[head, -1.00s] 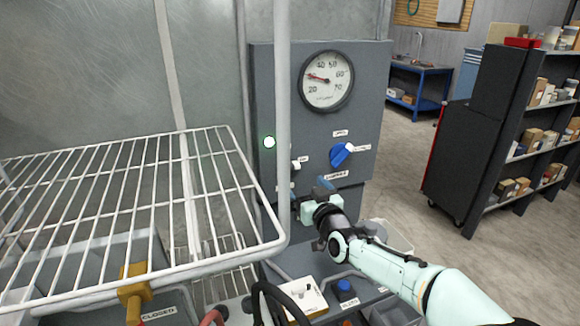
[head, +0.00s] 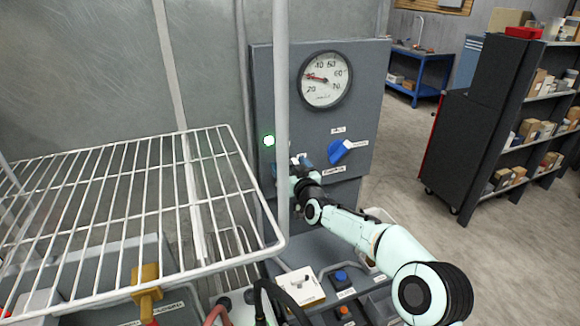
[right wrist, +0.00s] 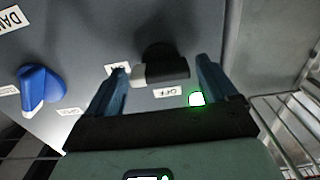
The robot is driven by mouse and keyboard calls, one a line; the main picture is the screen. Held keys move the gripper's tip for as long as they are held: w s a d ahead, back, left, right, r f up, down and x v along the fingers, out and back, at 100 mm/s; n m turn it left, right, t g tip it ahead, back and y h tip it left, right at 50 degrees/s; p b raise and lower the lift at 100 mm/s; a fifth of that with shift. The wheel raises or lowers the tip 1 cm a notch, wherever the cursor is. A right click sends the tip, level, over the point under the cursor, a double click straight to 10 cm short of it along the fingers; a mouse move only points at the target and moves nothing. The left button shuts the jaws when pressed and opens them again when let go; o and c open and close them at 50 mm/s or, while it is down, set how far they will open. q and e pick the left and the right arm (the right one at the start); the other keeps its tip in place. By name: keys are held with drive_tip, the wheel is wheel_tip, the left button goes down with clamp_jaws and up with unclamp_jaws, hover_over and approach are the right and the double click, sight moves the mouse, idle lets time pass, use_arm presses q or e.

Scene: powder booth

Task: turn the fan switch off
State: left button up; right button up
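The fan switch (right wrist: 165,68) is a dark knob with a white tip on the grey control panel (head: 355,100). In the right wrist view its white tip points left, toward the ON label (right wrist: 118,68). The OFF label (right wrist: 167,91) is just below the knob. My right gripper (right wrist: 161,68) is open, with one blue finger on each side of the switch and gaps visible. In the head view my right gripper (head: 293,172) is at the panel and mostly hides the switch. My left gripper is not in view.
A green light (head: 269,141) glows on the panel, left of a white upright post (head: 282,80). A blue knob (head: 340,151) is to the right of the switch, below a round gauge (head: 325,79). A white wire rack (head: 110,220) stands at left.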

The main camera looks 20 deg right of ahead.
drive_tip(key=c, duration=0.7)
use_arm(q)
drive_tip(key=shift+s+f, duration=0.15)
use_arm(e)
drive_tip(key=shift+n, duration=0.3)
drive_tip(key=n+b, duration=0.1)
drive_tip(key=n, duration=0.2)
drive_tip(key=shift+a+b, duration=0.1)
drive_tip(key=shift+b, duration=0.25)
drive_tip(key=n+b, duration=0.2)
drive_tip(key=n, duration=0.3)
drive_tip(key=shift+n+b, duration=0.3)
drive_tip(key=shift+n, duration=0.1)
drive_tip(key=n+b, duration=0.2)
drive_tip(key=n, duration=0.2)
drive_tip(key=shift+n, duration=0.3)
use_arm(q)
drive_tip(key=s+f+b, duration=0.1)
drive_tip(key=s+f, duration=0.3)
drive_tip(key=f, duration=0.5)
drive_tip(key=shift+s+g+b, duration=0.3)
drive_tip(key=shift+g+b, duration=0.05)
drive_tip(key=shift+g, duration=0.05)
use_arm(e)
drive_tip(key=shift+r+n, duration=0.1)
drive_tip(key=shift+n, duration=1.8)
